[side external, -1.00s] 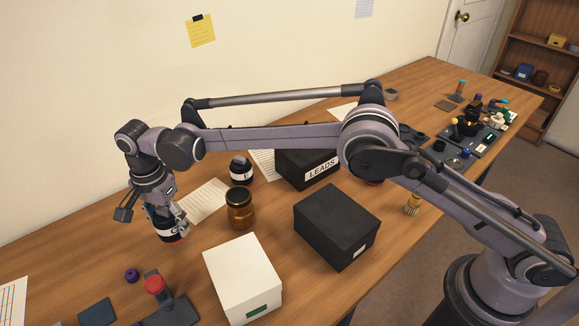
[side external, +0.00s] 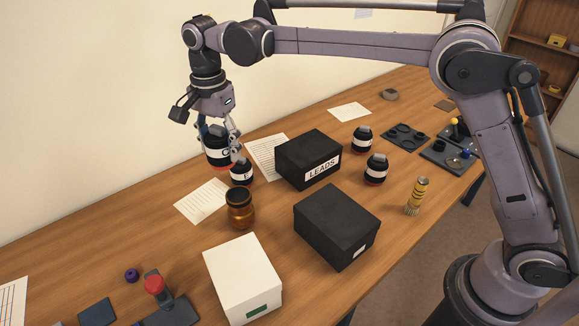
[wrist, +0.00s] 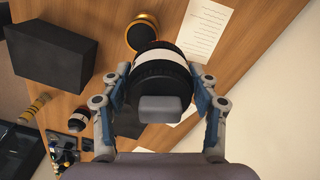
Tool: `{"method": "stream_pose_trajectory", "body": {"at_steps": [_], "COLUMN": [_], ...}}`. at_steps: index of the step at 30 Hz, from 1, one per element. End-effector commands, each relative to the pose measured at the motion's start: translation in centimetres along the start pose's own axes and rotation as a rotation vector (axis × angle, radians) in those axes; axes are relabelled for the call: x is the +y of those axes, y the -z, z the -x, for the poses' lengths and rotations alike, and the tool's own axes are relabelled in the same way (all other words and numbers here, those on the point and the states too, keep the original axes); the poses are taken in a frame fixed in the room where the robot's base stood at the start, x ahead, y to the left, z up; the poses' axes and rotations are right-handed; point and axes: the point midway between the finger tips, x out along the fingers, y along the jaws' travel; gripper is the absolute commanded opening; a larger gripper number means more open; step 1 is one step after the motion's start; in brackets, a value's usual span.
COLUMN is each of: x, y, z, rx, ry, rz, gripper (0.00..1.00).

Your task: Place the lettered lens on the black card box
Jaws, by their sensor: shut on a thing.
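The letter is partly covered by a finger. The lens is held upright above the table, near a smaller black lens with a white label (side external: 241,173). In the wrist view the held lens (wrist: 162,75) fills the space between the fingers. A black box labelled LEADS (side external: 300,150) stands to the right of the gripper. A second black box (side external: 335,215), with a small white label, stands nearer the camera. Both have closed tops.
An amber jar (side external: 240,212) stands in front of the gripper, with a white box (side external: 240,275) nearer. Two more black lenses (side external: 362,140) (side external: 376,168) and a yellow-banded cylinder (side external: 416,196) stand right of the boxes. Papers (side external: 203,201) lie flat on the table.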

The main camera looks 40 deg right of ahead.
Motion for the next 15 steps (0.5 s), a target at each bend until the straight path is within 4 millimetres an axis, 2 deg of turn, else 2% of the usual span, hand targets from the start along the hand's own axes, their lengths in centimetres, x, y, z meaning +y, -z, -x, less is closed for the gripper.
{"method": "stream_pose_trajectory", "body": {"at_steps": [1,6,15], "x": [1.2,5.0,12.9], "y": [1.4,5.2,10.3], "z": [0.8,2.5,4.5], "rx": [0.0,0.0,-0.001], "ry": [0.0,0.0,0.001], "rz": [-0.02,-0.074,-0.169], "gripper": [0.04,0.04,0.04]}}
